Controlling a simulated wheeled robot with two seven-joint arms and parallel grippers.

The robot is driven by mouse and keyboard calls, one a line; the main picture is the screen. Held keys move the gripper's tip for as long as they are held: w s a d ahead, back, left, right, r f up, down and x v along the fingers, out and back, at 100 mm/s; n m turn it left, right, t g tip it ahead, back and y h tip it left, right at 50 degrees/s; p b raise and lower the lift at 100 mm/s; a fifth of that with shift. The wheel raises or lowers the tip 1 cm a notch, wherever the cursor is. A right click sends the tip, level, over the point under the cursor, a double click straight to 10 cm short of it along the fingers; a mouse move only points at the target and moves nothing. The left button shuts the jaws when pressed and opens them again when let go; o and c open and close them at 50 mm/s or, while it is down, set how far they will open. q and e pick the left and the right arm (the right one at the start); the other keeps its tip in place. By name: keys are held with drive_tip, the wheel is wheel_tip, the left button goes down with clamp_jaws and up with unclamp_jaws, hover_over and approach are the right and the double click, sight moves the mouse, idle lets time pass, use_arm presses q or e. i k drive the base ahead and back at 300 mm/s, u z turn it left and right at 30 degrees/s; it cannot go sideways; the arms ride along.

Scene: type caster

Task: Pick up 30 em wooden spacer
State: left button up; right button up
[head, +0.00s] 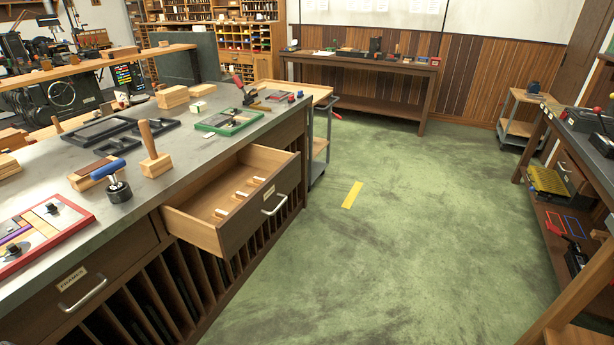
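An open wooden drawer (214,240) sticks out from the long workbench on the left. Inside it lie several small light wooden pieces with white parts, among them a near piece (222,213), a middle piece (241,195) and a far piece (254,182). Any size marks on them are too small to read, so I cannot tell which, if any, is the 30 em wooden spacer. Neither of my grippers is in view.
The grey benchtop (215,148) holds a red-framed tray (82,232), a blue-handled tool (112,180), a wooden-handled block (155,160) and a green frame (228,122). A yellow strip (352,194) lies on the open green floor (400,240). Another bench stands at right.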

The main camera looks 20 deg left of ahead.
sight(256, 182)
drive_tip(key=z, duration=0.1)
drive_tip(key=i, duration=0.75)
drive_tip(key=u, duration=0.6)
drive_tip(key=i, duration=0.75)
drive_tip(key=u, duration=0.65)
